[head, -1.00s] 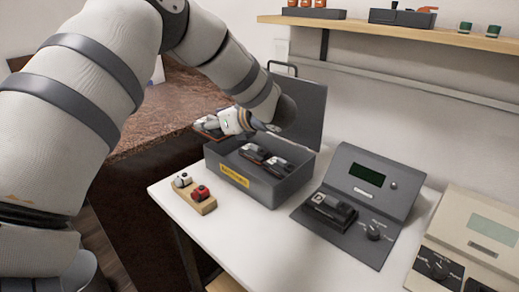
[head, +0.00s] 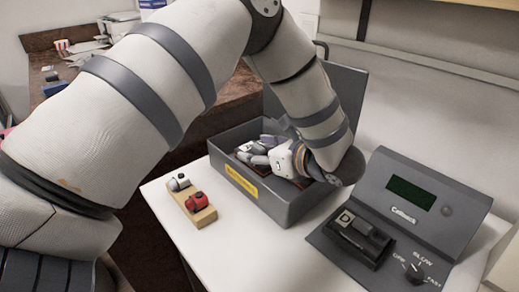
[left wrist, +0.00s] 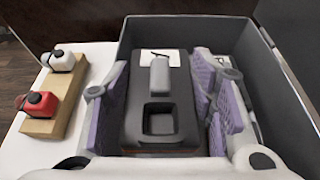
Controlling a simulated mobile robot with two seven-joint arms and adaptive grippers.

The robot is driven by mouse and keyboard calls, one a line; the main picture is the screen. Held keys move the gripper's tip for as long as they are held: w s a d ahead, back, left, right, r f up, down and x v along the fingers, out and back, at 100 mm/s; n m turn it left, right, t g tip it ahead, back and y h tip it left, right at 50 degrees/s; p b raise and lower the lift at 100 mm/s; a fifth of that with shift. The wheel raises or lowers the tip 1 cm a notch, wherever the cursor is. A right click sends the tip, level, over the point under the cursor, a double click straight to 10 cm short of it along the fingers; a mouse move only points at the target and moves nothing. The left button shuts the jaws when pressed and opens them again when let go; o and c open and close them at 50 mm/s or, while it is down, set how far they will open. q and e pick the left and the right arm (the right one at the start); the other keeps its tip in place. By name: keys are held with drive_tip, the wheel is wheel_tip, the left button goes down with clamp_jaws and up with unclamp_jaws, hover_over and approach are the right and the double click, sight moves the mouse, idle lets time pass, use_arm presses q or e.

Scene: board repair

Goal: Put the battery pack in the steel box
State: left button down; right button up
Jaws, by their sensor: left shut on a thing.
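The grey steel box (head: 272,203) with a yellow label stands open on the white table, its lid raised behind. My left gripper (head: 268,150) reaches down over the box's left part. The left wrist view shows its purple finger pads on both sides of a black battery pack (left wrist: 160,108) with a dark recess, and it is shut on this pack. The pack is within the outline of the box walls (left wrist: 262,42); whether it touches the floor I cannot tell. My arm and gripper hide most of the box's inside in the head view. My right gripper is not in view.
A wooden block (head: 205,214) with a white and a red small item stands left of the box. To the right is a grey charger console (head: 432,215) with a dark screen, knob and a black pack (head: 360,238). A brown bench (head: 190,125) lies behind.

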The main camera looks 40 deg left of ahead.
use_arm(q)
drive_tip(key=shift+a+f, duration=0.1)
drive_tip(key=shift+f, duration=0.5)
drive_tip(key=c, duration=0.7)
unclamp_jaws()
drive_tip(key=shift+d+r, duration=0.65)
drive_tip(key=shift+r, duration=0.25)
drive_tip(key=w+v, duration=0.1)
drive_tip(key=v, duration=0.9)
drive_tip(key=shift+s+d, duration=0.25)
drive_tip(key=shift+s, duration=0.3)
